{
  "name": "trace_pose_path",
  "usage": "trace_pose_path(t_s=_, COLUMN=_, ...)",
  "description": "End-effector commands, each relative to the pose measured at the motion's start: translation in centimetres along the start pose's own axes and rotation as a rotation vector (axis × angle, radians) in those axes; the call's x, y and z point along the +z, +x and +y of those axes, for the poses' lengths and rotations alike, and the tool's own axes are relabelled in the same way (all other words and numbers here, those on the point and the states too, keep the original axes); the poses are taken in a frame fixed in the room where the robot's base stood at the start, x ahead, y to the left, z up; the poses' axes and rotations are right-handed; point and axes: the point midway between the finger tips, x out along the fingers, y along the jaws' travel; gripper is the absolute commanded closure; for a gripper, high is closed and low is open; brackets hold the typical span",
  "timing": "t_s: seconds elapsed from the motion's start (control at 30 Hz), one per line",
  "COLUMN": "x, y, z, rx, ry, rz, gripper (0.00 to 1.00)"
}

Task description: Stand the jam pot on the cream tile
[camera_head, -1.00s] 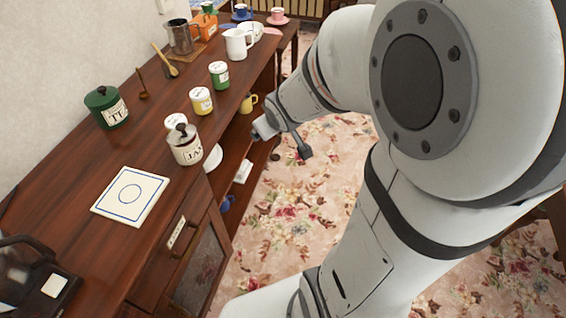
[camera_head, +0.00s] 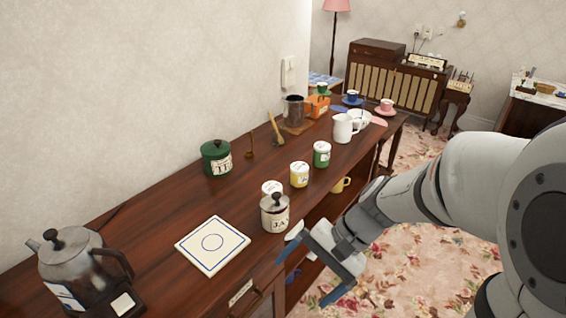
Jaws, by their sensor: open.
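The jam pot (camera_head: 274,216) is a cream pot with a dark knobbed lid and a label partly reading "JA". It stands upright on the wooden sideboard, near its front edge. The cream tile (camera_head: 207,263) is square with a blue border and a blue ring in its middle. It lies flat, left of the jam pot and apart from it, with nothing on it. My gripper (camera_head: 301,283) is open and empty, just off the sideboard's front edge, to the lower right of the jam pot.
A white-lidded pot (camera_head: 271,187) stands close behind the jam pot. Yellow (camera_head: 299,176) and green (camera_head: 321,155) pots stand farther right. A dark green canister (camera_head: 216,160) is at the back. A metal kettle (camera_head: 80,268) stands left of the tile. Bare wood surrounds the tile.

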Motion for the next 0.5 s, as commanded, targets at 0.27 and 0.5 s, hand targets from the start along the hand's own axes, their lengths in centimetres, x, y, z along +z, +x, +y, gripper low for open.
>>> trace_pose_path(t_s=0.27, x=-4.1, y=2.0, z=-6.7, rx=-0.439, ry=0.456, rz=-0.319, gripper=0.03)
trace_pose_path(t_s=0.5, x=-12.4, y=1.9, z=-9.2, rx=-0.848, ry=0.833, rz=-0.457, gripper=0.03)
